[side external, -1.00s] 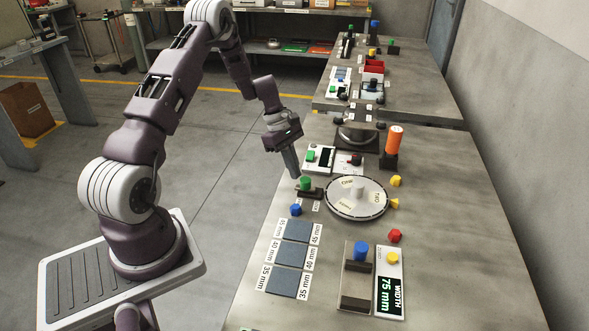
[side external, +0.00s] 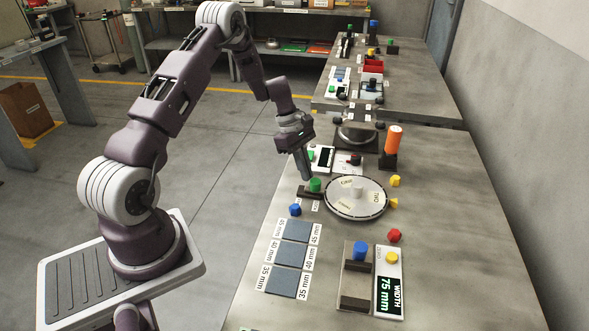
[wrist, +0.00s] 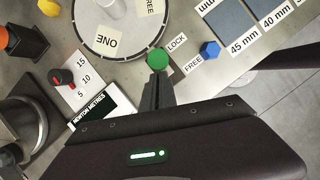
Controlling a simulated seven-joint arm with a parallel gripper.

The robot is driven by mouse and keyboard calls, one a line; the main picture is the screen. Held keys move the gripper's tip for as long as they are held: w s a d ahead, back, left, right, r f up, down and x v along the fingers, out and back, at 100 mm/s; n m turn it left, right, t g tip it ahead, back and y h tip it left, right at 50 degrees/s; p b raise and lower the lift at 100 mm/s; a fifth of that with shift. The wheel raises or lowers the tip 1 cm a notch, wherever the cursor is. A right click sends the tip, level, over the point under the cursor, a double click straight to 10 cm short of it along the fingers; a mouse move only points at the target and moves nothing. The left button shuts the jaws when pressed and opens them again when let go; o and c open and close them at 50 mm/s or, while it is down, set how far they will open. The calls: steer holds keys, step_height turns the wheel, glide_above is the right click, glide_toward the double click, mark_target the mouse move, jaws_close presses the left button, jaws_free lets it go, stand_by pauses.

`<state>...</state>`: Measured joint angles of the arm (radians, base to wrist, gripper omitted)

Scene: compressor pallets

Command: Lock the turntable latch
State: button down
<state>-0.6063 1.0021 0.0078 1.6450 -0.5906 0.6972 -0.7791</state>
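The turntable latch is a green knob (side external: 316,185) on a dark base (side external: 304,192) beside the round white turntable (side external: 372,207). In the wrist view the green knob (wrist: 157,59) sits at the turntable's rim, level with the LOCK label (wrist: 176,43); the FREE label (wrist: 193,65) is farther from the rim. My gripper (side external: 307,177) points down with its fingers together, on the knob's side away from the turntable. In the wrist view its fingertips (wrist: 156,78) are right against or very near the knob; contact is hard to tell. Nothing shows between the fingers.
A blue knob (side external: 295,210) and grey pads marked in mm (side external: 291,256) lie nearer the camera. A torque display (wrist: 101,115) with a red-and-black knob stands beyond the latch. An orange cylinder (side external: 394,139) stands upright at the back right.

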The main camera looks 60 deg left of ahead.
steer(key=a, duration=0.2)
steer(key=s+a, duration=0.1)
steer(key=a, duration=0.1)
steer(key=shift+s, duration=0.1)
steer(key=v, duration=1)
steer(key=shift+s, duration=0.1)
steer(key=s+d+r+m+t+y, duration=0.1)
steer(key=s+d+r+m, duration=0.35)
steer(key=d+r, duration=0.45)
steer(key=s+d+r+m+y, duration=0.1)
steer(key=s+d+r+m, duration=0.2)
steer(key=d+r+m, duration=0.5)
steer(key=s+d+r+m+t+y, duration=0.1)
steer(key=s+d+m, duration=0.3)
steer(key=s, duration=0.5)
steer(key=s+d+r+m+t+y, duration=0.1)
steer(key=s+d+m+t, duration=0.1)
steer(key=s+d+m, duration=0.3)
steer(key=s+d, duration=0.1)
steer(key=s, duration=0.3)
steer(key=shift+r, duration=0.35)
